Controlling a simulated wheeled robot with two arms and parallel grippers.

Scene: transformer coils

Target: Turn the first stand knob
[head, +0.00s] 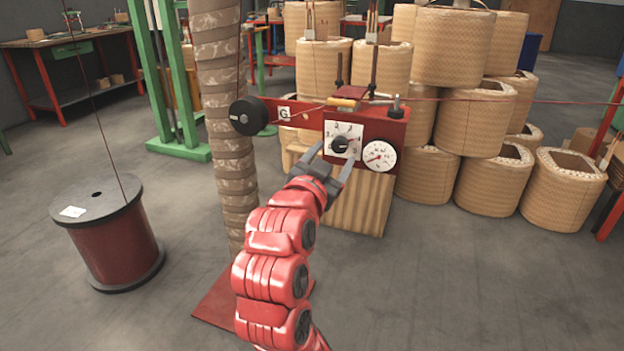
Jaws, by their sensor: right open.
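The stand is a red box-like unit (384,125) in the middle of the head view. Its front has a white square dial plate with a dark knob (340,143) in it. My right gripper (332,152) is open, with its two fingers reaching up to the lower edge of the dial plate, one at its left and one at its right. The fingertips look close to the knob; whether they touch it I cannot tell. A round white gauge (379,156) sits to the right of the dial plate. My left gripper is not in view.
A patterned column (225,110) stands left of the stand, with a black wheel (248,115) between them. A wire spool (110,240) stands on the floor at left. Stacked tan coils (452,45) fill the back right. A thin wire crosses the stand's top. The front right floor is clear.

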